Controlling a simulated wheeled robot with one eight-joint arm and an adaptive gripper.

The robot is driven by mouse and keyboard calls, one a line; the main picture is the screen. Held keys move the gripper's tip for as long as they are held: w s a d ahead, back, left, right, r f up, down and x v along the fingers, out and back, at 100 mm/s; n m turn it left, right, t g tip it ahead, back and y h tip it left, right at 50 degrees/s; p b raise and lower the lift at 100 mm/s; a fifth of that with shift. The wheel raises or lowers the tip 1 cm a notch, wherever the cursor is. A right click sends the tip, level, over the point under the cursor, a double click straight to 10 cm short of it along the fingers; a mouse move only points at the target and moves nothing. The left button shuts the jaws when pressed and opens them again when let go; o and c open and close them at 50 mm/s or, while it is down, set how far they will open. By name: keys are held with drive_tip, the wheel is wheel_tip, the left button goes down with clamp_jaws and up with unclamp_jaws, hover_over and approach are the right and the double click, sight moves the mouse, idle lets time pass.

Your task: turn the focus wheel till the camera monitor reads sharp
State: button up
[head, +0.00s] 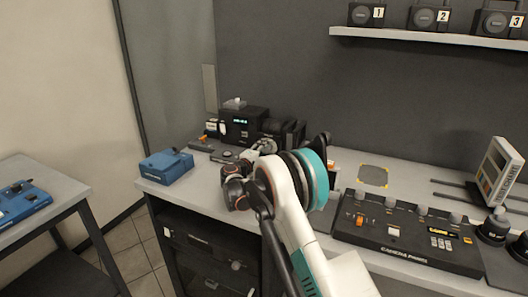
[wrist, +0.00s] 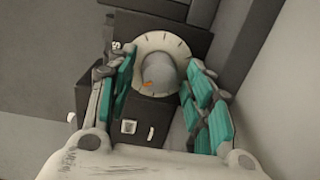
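The focus wheel is a grey knob (wrist: 160,74) with an orange mark, on a pale dial (wrist: 178,46) with dark ticks in the wrist view. My gripper (wrist: 162,62) is open, with one teal-padded finger on each side of the knob; I see small gaps, though contact at the tips is hard to judge.
A blue box (head: 166,166) sits at the bench's left end. A control panel (head: 408,235) and a tilted white-framed device (head: 499,172) stand right. A shelf (head: 430,38) above holds three numbered units. A side table (head: 50,185) is at left. A yellow-cornered patch (head: 373,176) is clear.

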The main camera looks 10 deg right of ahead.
drive_tip(key=shift+a, duration=0.15)
drive_tip(key=v, duration=1.1)
drive_tip(key=shift+s+a, duration=0.2)
drive_tip(key=shift+s, duration=0.2)
